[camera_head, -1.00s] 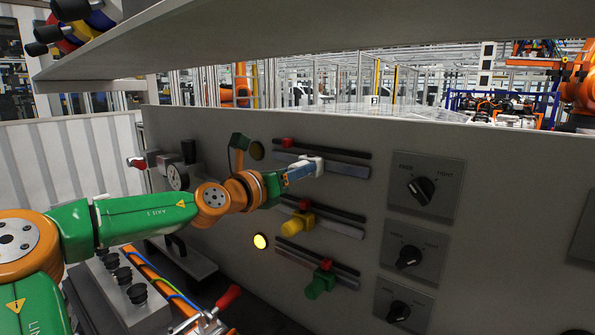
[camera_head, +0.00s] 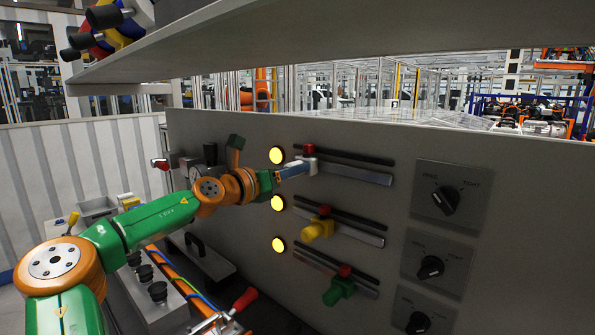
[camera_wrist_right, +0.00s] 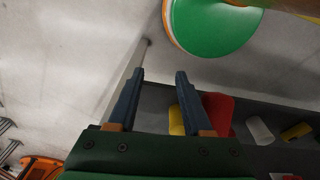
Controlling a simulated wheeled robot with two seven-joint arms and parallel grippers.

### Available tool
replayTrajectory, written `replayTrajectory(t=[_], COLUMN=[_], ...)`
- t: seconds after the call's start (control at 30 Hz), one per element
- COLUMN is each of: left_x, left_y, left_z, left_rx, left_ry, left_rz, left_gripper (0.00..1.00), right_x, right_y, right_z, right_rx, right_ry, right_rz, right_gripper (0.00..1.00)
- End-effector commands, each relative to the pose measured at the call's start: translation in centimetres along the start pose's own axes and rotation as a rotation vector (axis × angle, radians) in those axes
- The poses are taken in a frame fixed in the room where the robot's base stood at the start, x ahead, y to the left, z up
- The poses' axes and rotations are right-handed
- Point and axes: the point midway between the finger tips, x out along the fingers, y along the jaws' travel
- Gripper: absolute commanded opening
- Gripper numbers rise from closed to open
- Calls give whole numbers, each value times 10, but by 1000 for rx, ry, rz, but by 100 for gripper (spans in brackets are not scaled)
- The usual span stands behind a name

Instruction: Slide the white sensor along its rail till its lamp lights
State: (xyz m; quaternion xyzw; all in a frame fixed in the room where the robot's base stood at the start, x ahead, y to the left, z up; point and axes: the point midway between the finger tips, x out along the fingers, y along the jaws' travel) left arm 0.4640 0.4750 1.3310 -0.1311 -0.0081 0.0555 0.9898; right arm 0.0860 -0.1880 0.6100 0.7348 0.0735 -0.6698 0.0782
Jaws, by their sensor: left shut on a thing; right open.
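The white sensor (camera_head: 311,166) sits on the top rail (camera_head: 350,174) of the grey panel, directly below a red block (camera_head: 309,149) on the dark strip above. The lamp (camera_head: 277,155) left of this rail glows yellow. My left gripper (camera_head: 296,171) is shut on the white sensor from the left; its fingers partly hide it. My right gripper (camera_wrist_right: 157,90) is open and empty in the right wrist view; it does not show in the head view.
A yellow sensor (camera_head: 318,229) and a green sensor (camera_head: 339,290) sit on lower rails, each near a red block. Their lamps (camera_head: 278,203) (camera_head: 278,245) are lit. Dial plates (camera_head: 450,197) are at right. A shelf (camera_head: 350,40) overhangs the panel.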

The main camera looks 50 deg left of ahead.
Motion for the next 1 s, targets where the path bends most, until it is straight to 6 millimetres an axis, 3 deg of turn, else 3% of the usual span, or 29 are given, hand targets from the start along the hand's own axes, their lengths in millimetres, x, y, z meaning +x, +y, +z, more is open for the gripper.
replayTrajectory(t=[0.07, 0.1, 0.2, 0.43, 0.53, 0.73, 0.87, 1.0], left_x=[0, 0, 0, 0, -5, -46, -66, -72], left_y=[0, 0, 0, 0, 0, 2, 1, 0], left_z=[0, 0, 0, -1, -4, -9, -5, -1], left_rx=[1, 1, 1, 1, 4, 5, 3, 1], left_ry=[0, 1, 1, 1, -2, -6, -2, 0], left_rz=[0, 0, 0, 0, -3, 1, 0, 0], left_gripper=[0, 49, 71, 71, 71, 71, 71, 71], right_x=[0, 0, 0, 0, 11, 56, 66, 66], right_y=[0, 0, 0, 0, 0, -1, -1, -1], right_z=[0, 0, 0, 0, 1, 5, 6, 6], right_rx=[0, 0, 0, 0, 0, 0, 0, 0], right_ry=[0, 0, 0, 0, 0, 0, 0, -1], right_rz=[0, 0, 0, 0, 0, 0, 0, 0], right_gripper=[50, 50, 50, 50, 50, 50, 50, 50])
